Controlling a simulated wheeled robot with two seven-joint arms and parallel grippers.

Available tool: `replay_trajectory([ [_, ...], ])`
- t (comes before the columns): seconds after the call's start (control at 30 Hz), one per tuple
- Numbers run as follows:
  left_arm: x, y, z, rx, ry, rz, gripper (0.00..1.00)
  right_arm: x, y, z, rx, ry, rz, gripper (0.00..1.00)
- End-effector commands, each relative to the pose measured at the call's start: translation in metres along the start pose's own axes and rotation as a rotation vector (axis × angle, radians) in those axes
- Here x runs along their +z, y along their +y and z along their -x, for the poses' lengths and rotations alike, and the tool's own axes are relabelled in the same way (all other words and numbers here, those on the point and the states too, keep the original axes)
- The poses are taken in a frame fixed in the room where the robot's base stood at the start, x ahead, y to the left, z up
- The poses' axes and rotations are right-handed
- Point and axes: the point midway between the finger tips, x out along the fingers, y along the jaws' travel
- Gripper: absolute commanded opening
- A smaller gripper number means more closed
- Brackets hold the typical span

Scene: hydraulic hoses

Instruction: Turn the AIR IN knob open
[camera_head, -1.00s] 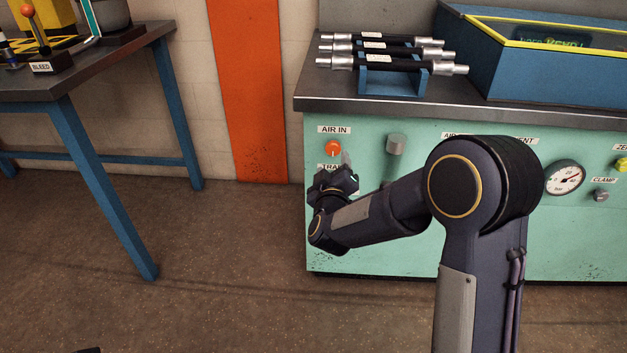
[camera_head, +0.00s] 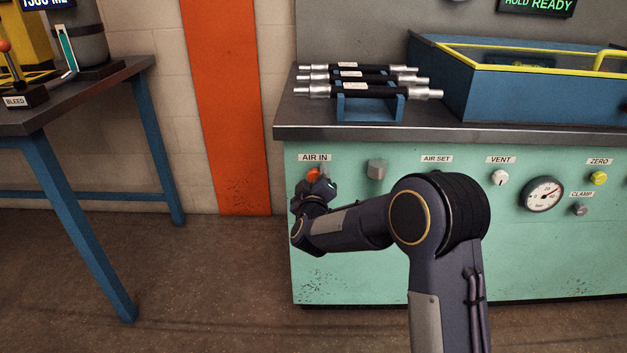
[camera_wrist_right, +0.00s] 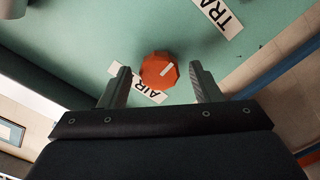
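The AIR IN knob (camera_head: 313,174) is an orange-red dial on the green panel, just below its AIR IN label (camera_head: 314,158). In the right wrist view the knob (camera_wrist_right: 159,70) is faceted, has a pale mark and lies midway between the two fingertips. Gaps show on both sides, so neither finger appears to touch it. My right gripper (camera_wrist_right: 160,75) is open and faces the panel. In the head view my right gripper (camera_head: 319,186) covers the knob's lower part. My left gripper is in neither view.
A grey knob (camera_head: 376,169) sits right of AIR IN. Further right are the VENT knob (camera_head: 500,177), a pressure gauge (camera_head: 542,194) and the yellow ZERO knob (camera_head: 599,178). A grey worktop (camera_head: 450,134) with hoses on a blue rack (camera_head: 369,108) overhangs the panel.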

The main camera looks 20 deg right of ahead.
Motion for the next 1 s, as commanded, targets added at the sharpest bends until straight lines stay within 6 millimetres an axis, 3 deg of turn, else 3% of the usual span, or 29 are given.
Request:
replay_trajectory([
  [0.03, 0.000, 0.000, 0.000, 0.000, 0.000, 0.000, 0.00, 0.000, 0.000, 0.000, 0.000, 0.000, 0.000, 0.51],
  [0.33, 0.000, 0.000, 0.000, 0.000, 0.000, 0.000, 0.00, 0.000, 0.000, 0.000, 0.000, 0.000, 0.000, 0.14],
  [0.67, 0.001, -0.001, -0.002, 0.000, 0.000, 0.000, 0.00, 0.001, 0.000, 0.000, 0.000, 0.000, -0.055, 0.14],
  [1.0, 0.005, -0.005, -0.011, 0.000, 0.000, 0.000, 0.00, 0.001, 0.000, 0.001, 0.000, 0.001, -0.299, 0.14],
])
